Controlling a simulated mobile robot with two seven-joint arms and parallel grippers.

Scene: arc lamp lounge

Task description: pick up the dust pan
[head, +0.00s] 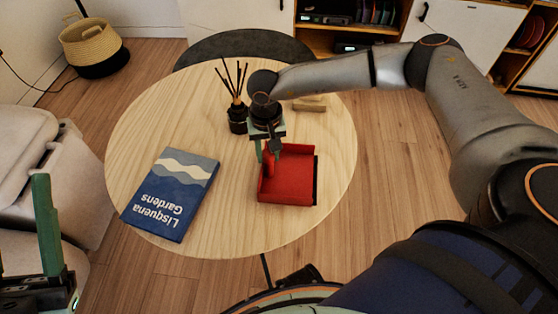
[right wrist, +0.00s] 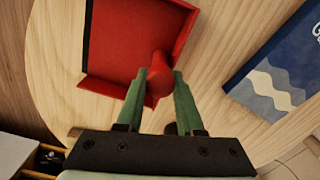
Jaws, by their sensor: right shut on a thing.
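The red dust pan (head: 292,182) is at the right part of the round wooden table, its open tray facing up. It also fills the top of the right wrist view (right wrist: 120,40). My right gripper (head: 267,160) is above its back left part. In the right wrist view, the green fingers (right wrist: 159,80) are shut on the pan's short red handle. The pan appears at table height; I cannot tell whether it touches the top. My left gripper (head: 26,228) is at the lower left, empty, away from the table, fingers apart, with one mostly cut off by the frame.
The table (head: 235,225) also bears a blue book (head: 172,195) at the left, a dark reed diffuser (head: 237,117) just left of my right gripper, and a small wooden piece (head: 310,105) behind. A light sofa (head: 40,165) stands left. A basket (head: 92,45) is at back left.

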